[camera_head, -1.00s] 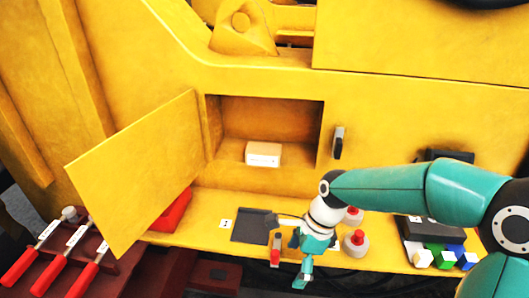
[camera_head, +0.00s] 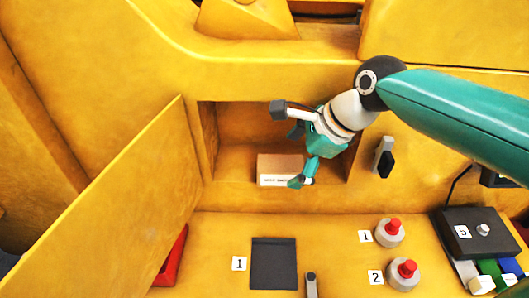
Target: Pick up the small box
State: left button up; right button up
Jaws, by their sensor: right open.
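The small box (camera_head: 277,165) is light tan with a white label on its front. It sits on the floor of the open compartment (camera_head: 235,193) in the yellow casting. My right gripper (camera_head: 287,146) is open and empty at the compartment's mouth, with one finger above the box and the other overlapping its lower right corner in the picture. I cannot tell whether that finger touches the box. The box's right end is partly hidden by the gripper. My left gripper is not in view.
The yellow door (camera_head: 110,205) stands open at the left. A black handle (camera_head: 385,162) is right of the opening. On the ledge below are a dark square pad (camera_head: 273,264), two red-topped buttons (camera_head: 389,232) (camera_head: 403,274) and a black box (camera_head: 480,232).

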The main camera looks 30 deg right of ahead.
aim_at(285, 166)
jog(key=shift+w, duration=0.3)
jog(key=shift+w+f, duration=0.25)
jog(key=shift+f, duration=0.1)
jog(key=shift+d+x, duration=0.15)
jog(key=shift+x, duration=0.9)
jog(key=shift+d+x, duration=0.15)
jog(key=shift+x, duration=0.9)
jog(key=shift+d+x, duration=0.2)
jog(key=shift+x, duration=0.8)
jog(key=shift+f, duration=0.1)
jog(key=shift+c, duration=0.3)
jog(key=shift+s, duration=0.15)
jog(key=c, duration=1.8)
